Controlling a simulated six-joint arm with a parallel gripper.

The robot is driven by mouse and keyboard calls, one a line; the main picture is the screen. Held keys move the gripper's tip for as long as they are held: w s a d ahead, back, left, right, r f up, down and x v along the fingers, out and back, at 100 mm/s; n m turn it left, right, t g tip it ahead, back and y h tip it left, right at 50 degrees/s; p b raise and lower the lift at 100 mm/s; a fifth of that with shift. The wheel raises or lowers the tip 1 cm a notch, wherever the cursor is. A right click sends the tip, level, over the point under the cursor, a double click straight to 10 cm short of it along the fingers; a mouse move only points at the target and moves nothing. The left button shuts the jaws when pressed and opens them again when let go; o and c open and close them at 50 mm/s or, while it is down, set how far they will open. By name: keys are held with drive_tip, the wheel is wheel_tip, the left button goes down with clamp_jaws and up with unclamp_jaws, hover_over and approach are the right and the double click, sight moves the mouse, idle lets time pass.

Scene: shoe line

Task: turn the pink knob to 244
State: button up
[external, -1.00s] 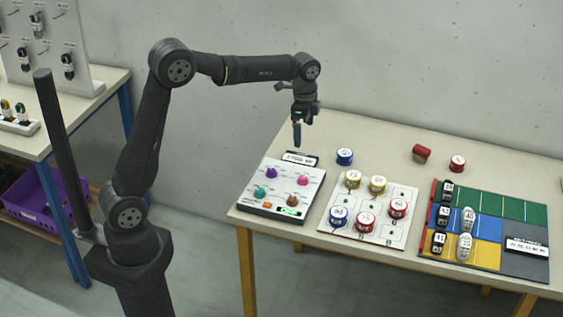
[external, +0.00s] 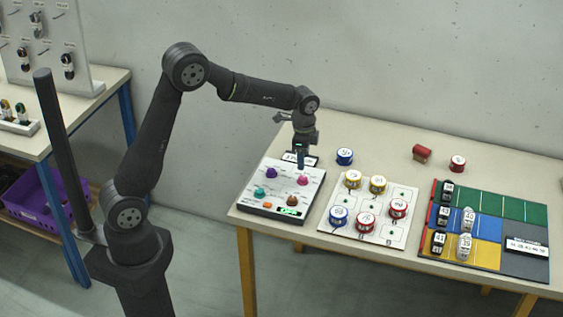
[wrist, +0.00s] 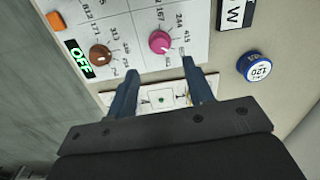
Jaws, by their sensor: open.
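The pink knob (external: 303,181) is on the right side of a white control panel (external: 262,207). My gripper (external: 301,167) is just above the panel near the pink knob. In the wrist view my gripper (wrist: 158,75) is open, its two blue fingers spread and empty. The knob lies beyond the fingertips, roughly centred between them and apart from them.
The panel also has a brown knob (wrist: 100,54), a purple knob (external: 271,173), a teal knob (external: 259,192), an orange button (wrist: 56,20) and a green display reading OFF (wrist: 78,58). A blue-rimmed tin (wrist: 254,66) stands nearby. A board with several tins (external: 370,232) lies to the right.

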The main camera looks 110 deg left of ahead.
sight(303, 177)
wheel_tip(303, 177, down, 7)
drive_tip(key=shift+a+f, duration=0.1)
drive_tip(key=shift+a, duration=0.05)
drive_tip(key=c, duration=1)
